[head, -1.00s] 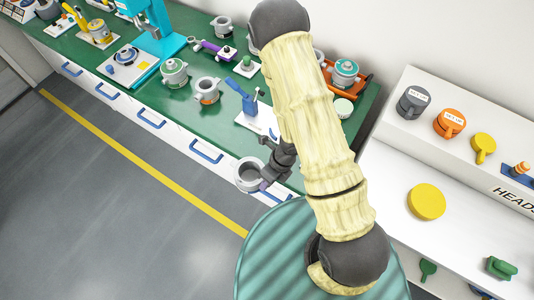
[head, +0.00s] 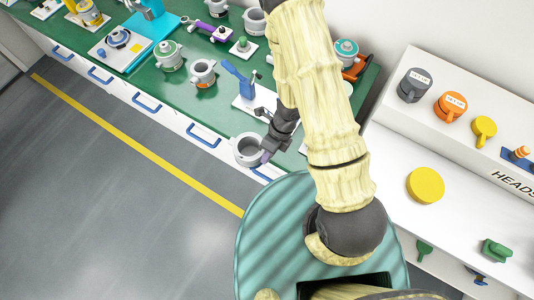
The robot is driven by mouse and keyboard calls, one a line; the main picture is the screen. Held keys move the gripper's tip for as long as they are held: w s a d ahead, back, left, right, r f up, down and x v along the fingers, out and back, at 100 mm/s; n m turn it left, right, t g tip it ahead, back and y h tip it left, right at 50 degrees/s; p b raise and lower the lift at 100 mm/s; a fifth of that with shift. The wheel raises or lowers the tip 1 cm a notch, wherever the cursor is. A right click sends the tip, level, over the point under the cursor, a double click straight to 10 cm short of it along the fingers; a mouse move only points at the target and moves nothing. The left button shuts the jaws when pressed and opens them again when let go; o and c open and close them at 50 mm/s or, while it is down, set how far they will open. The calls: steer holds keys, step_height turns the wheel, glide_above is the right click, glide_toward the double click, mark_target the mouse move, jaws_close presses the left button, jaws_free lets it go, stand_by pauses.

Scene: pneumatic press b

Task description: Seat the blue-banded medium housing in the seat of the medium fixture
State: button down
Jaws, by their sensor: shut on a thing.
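My gripper (head: 267,154) is shut on the right side of a pale grey, open-topped housing (head: 240,161). The housing is roughly upright, at the front edge of the green bench over the white drawer fronts. No blue band can be made out on it at this angle. A fixture with a blue lever on a white plate (head: 245,102) stands on the bench just behind the gripper. My arm hides part of its right side, and its seat is not clear. No size label is readable on it.
A green-banded housing (head: 168,56) and an orange-banded housing (head: 203,72) stand left of the blue-lever fixture. A purple-lever fixture (head: 212,32) is farther back. An orange tray (head: 355,70) lies behind my arm. A white shelf with heads (head: 440,150) is at right.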

steer(key=shift+w+d+f+p, duration=0.2)
steer(key=shift+w+d+p, duration=0.75)
steer(key=shift+w+d, duration=1.75)
steer(key=shift+w+d+f+p, duration=0.15)
steer(key=shift+w+d+p, duration=0.75)
steer(key=shift+w+d, duration=1.8)
steer(key=shift+w+d+f+p, duration=0.2)
steer(key=shift+w+d+p, duration=1)
steer(key=shift+w, duration=2.75)
steer(key=shift+d, duration=0.25)
steer(key=shift+f+b, duration=1.1)
steer(key=shift+f, duration=0.1)
steer(key=c, duration=1.3)
jaws_free()
steer(key=shift+o, duration=0.2)
steer(key=shift+r, duration=0.1)
